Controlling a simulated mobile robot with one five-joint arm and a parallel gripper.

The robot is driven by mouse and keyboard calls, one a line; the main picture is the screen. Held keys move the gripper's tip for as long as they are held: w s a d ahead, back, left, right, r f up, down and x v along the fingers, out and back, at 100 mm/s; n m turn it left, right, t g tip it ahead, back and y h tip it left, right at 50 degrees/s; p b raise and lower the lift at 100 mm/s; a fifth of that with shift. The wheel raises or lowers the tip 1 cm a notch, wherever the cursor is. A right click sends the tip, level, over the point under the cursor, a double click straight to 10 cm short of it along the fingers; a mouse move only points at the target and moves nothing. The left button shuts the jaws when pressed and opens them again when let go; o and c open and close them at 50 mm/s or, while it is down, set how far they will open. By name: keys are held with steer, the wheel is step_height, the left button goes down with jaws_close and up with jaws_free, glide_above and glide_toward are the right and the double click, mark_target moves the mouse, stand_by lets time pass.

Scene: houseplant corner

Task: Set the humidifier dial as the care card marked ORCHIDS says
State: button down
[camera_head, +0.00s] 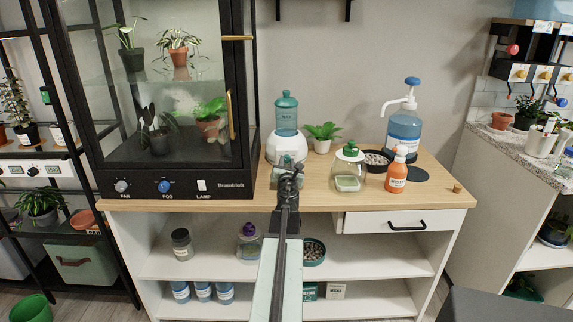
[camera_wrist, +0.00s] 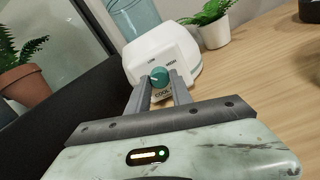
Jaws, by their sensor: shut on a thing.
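The humidifier (camera_head: 286,148) is a white rounded unit with a teal tank (camera_head: 286,113), standing on the wooden counter beside the glass cabinet. In the wrist view its white body (camera_wrist: 165,50) faces me, with a round teal dial (camera_wrist: 160,75) on the front. My gripper (camera_wrist: 159,85) is shut on the dial, one finger on each side. In the head view my gripper (camera_head: 288,180) hides the humidifier's lower front. No card marked ORCHIDS can be made out.
The glass cabinet (camera_head: 165,90) with plants and FAN, FOG and LAMP controls is close on the left. A small plant (camera_head: 322,133), a glass mister (camera_head: 348,168), an orange bottle (camera_head: 397,171) and a blue pump bottle (camera_head: 404,125) stand to the right.

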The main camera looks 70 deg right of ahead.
steer(key=shift+d+m, duration=0.1)
steer(key=shift+m, duration=1.5)
steer(key=c, duration=1.1)
jaws_free()
steer(key=shift+s, duration=0.1)
steer(key=shift+c, duration=0.2)
steer(key=shift+a, duration=0.4)
steer(key=v, duration=0.7)
steer(key=shift+s, duration=0.2)
